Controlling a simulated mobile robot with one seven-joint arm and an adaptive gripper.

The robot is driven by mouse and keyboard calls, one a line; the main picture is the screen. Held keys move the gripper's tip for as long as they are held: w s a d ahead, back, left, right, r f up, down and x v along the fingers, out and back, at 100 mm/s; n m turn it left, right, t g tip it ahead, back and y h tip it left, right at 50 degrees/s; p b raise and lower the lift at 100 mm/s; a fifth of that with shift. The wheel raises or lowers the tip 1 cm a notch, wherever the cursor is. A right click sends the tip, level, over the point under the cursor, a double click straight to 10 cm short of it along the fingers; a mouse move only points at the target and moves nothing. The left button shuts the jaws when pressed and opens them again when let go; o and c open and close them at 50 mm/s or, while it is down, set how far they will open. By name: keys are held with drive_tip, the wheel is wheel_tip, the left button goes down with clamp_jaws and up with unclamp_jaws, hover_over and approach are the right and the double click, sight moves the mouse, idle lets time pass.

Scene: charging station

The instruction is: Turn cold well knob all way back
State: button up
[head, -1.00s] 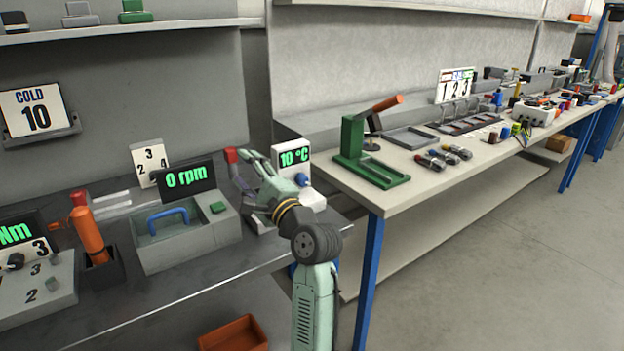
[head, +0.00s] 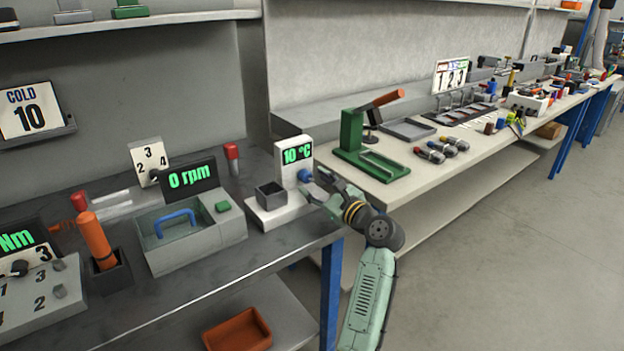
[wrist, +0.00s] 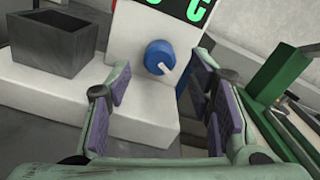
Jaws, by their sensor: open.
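The cold well (head: 285,212) is a white unit with a dark grey cup on its base and an upright panel reading 10 °C in green. Its blue knob (head: 304,175) is on the front of the panel; in the wrist view the knob (wrist: 159,57) has a pale pointer towards the lower right. My gripper (wrist: 160,85) is open and empty, its purple-padded fingers on either side of the view with the knob beyond and between them. They appear not to touch it. In the head view my gripper (head: 318,184) is just right of the knob.
A sign (head: 32,113) reading COLD 10 stands at the left. The 0 rpm box (head: 195,236) with a blue handle is left of the well. A green press (head: 362,150) stands on the pale bench to the right. The grey cup (wrist: 55,42) is left of my fingers.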

drive_tip(key=shift+x, duration=1.05)
drive_tip(key=shift+c, duration=0.2)
clamp_jaws()
